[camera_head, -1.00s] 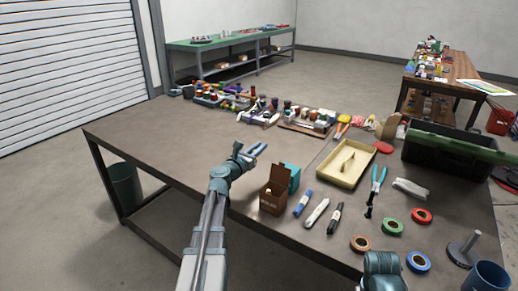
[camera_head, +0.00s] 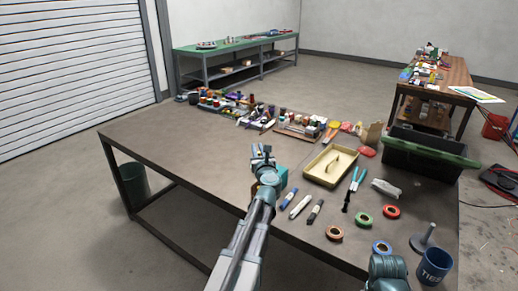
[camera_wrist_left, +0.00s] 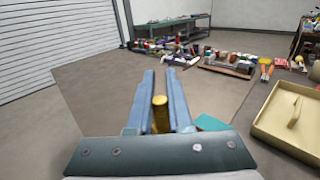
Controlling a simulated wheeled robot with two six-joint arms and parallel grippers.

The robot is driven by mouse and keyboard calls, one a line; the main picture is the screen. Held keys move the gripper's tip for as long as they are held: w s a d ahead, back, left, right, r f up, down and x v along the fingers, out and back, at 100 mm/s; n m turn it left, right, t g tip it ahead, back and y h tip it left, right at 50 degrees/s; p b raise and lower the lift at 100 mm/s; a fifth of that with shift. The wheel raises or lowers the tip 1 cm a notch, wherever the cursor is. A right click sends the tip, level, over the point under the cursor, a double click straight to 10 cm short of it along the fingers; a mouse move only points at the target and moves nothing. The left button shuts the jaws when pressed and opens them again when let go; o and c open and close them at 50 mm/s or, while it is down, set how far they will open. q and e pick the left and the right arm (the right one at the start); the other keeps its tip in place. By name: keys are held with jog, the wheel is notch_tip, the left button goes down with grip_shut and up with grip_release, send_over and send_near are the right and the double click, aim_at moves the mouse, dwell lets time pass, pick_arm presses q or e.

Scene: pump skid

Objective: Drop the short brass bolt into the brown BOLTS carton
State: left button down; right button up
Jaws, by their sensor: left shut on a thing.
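My left gripper (camera_head: 262,152) is shut on the short brass bolt (camera_wrist_left: 160,114), which stands between its two blue-grey fingers in the left wrist view. In the head view the bolt is too small to make out. The gripper is above the table, near the brown BOLTS carton (camera_head: 254,188). My left wrist and forearm hide most of the carton, so only a brown sliver shows at their left. I cannot tell whether the bolt is over its opening. The carton is not visible in the left wrist view. My right gripper is not in view.
A teal box (camera_head: 281,174) stands beside the carton. A yellow tray (camera_head: 313,174) with a long thin item lies to the right. Markers (camera_head: 300,207), pliers (camera_head: 357,180) and tape rolls (camera_head: 335,233) lie nearer the front edge. The table's left part (camera_head: 180,140) is clear.

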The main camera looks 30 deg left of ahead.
pick_arm(q)
notch_tip(320, 180, down, 6)
jog(key=b, duration=0.6)
jog(key=c, duration=0.8)
grip_release()
jog(key=shift+o, duration=0.2)
jog(key=v, duration=1.3)
jog(key=shift+s+d, duration=0.2)
jog(key=shift+s, duration=0.15)
jog(key=shift+f, duration=0.1)
